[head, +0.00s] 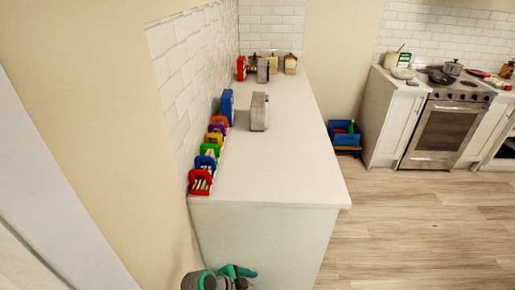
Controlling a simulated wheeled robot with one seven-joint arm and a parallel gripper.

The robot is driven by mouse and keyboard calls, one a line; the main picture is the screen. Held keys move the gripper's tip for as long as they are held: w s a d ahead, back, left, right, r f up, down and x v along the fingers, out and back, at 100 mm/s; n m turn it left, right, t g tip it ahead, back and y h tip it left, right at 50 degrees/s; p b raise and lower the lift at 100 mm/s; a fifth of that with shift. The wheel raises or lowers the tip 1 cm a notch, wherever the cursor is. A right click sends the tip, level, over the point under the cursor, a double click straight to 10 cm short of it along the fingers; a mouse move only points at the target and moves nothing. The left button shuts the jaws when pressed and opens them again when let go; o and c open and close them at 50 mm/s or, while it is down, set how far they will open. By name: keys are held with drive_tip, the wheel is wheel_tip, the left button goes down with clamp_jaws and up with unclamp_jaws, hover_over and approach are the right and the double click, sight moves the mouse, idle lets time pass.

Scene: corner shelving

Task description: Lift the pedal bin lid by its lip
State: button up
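I cannot make out a pedal bin or a lid lip in the head view. Part of my arm, grey and teal, shows at the bottom edge, in front of the near end of the white counter (275,165). My gripper's fingers are not visible, so its opening and anything in it are hidden.
Several coloured holders (200,182) line the counter's wall side, with a blue item (227,105) and a grey appliance (259,112) beyond. A blue crate (342,139) sits low by the far cabinet. An oven (442,132) stands at the back right. The wooden floor (410,225) is clear.

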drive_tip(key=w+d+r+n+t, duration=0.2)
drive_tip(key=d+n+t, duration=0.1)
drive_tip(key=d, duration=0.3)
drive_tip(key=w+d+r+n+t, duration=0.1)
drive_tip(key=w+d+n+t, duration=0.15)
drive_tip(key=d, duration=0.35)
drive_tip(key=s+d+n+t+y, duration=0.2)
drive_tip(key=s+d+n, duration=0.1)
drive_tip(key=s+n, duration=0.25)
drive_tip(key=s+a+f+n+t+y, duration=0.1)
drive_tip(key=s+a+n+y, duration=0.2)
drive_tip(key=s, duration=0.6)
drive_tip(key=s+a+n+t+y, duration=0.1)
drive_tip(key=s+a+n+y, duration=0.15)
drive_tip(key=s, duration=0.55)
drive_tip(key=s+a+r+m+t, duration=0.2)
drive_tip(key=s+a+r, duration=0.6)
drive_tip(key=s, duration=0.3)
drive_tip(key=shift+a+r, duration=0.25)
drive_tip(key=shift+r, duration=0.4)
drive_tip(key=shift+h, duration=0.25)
